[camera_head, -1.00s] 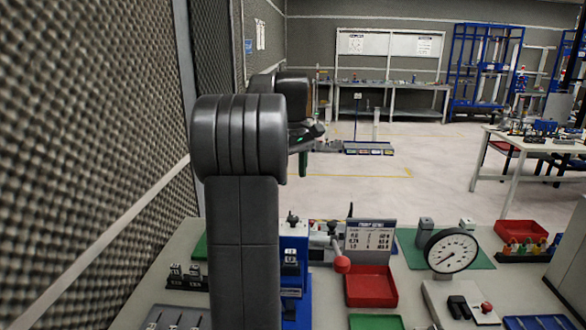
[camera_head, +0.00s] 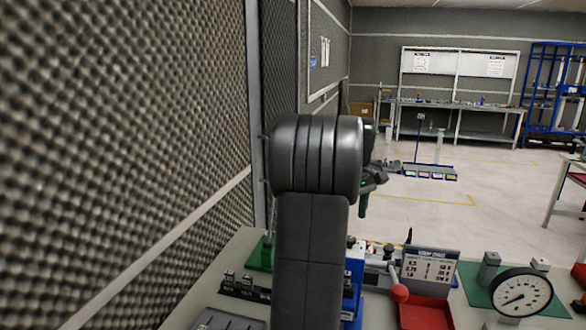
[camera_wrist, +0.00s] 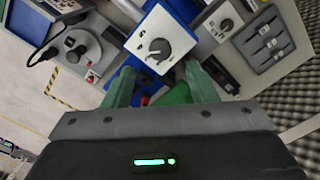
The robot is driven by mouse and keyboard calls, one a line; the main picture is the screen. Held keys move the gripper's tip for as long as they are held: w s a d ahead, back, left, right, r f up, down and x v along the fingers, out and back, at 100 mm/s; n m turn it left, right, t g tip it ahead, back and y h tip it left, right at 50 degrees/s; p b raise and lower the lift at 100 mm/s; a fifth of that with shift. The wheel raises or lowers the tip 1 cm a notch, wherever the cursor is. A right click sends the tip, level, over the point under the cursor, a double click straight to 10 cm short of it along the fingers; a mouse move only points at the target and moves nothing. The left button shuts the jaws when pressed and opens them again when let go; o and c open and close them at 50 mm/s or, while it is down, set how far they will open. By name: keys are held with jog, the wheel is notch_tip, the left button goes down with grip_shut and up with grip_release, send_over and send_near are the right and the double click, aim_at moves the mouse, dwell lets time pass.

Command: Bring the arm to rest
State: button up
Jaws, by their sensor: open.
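My arm rises in the middle of the head view, with a thick dark grey joint on top of an upright link. My gripper (camera_head: 364,200) is partly hidden behind that joint; a green finger points down above the far side of the workbench (camera_head: 240,255). In the wrist view my gripper (camera_wrist: 158,72) shows two green fingers spread apart, with nothing seen held between them. Beyond the fingers is a blue device with a white dial panel (camera_wrist: 158,45); I cannot tell the distance to it.
A grey foam wall (camera_head: 130,150) stands close on the left. The workbench holds a red tray (camera_head: 425,314), a printed sign (camera_head: 430,267) and a round gauge (camera_head: 521,292). Open floor (camera_head: 490,180) lies beyond, with a blue rack (camera_head: 552,90) at the back.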

notch_tip(320, 180, down, 7)
jog(key=shift+r+p, duration=0.1)
jog(key=shift+p, duration=0.2)
